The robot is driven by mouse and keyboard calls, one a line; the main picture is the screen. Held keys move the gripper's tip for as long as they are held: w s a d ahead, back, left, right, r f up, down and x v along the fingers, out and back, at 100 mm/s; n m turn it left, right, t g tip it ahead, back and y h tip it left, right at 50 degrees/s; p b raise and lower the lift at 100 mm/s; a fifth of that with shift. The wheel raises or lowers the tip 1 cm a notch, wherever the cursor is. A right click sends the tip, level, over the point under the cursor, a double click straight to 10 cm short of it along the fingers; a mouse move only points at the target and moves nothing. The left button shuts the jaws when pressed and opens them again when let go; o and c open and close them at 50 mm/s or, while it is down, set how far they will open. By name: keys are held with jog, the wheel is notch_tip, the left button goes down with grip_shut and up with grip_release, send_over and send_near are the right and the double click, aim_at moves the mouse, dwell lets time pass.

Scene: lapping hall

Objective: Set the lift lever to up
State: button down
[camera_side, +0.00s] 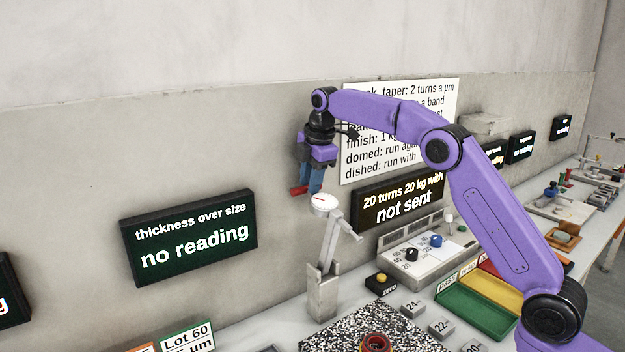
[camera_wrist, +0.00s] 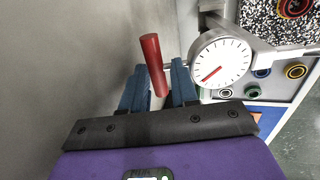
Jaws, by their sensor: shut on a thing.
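A red rod-like handle (camera_wrist: 152,62), which looks like the lift lever, stands beside the white dial gauge (camera_wrist: 220,62) in the wrist view. My gripper (camera_wrist: 158,72) has its blue fingers on either side of the handle and is shut on it. In the side view, my gripper (camera_side: 310,184) points down just above and left of the dial gauge (camera_side: 324,203) on its grey stand. The red handle (camera_side: 298,190) pokes out to the left of the fingers, roughly level. The lever's pivot is hidden, and I cannot tell its setting for certain.
The wall is close behind, with a dark "no reading" display (camera_side: 190,238), a "not sent" display (camera_side: 402,203) and a white notice (camera_side: 360,165). A control panel (camera_side: 425,262) with knobs, a speckled plate (camera_side: 330,338) and a green tray (camera_side: 478,312) are on the bench.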

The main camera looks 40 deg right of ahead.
jog(key=f, duration=0.1)
jog(key=f+g, duration=0.1)
jog(key=f, duration=0.1)
jog(key=shift+s, duration=0.4)
jog(key=c, duration=1)
grip_release()
jog(key=shift+c, duration=0.2)
notch_tip(320, 180, up, 10)
jog(key=s+t, duration=0.1)
jog(key=shift+s+r, duration=0.1)
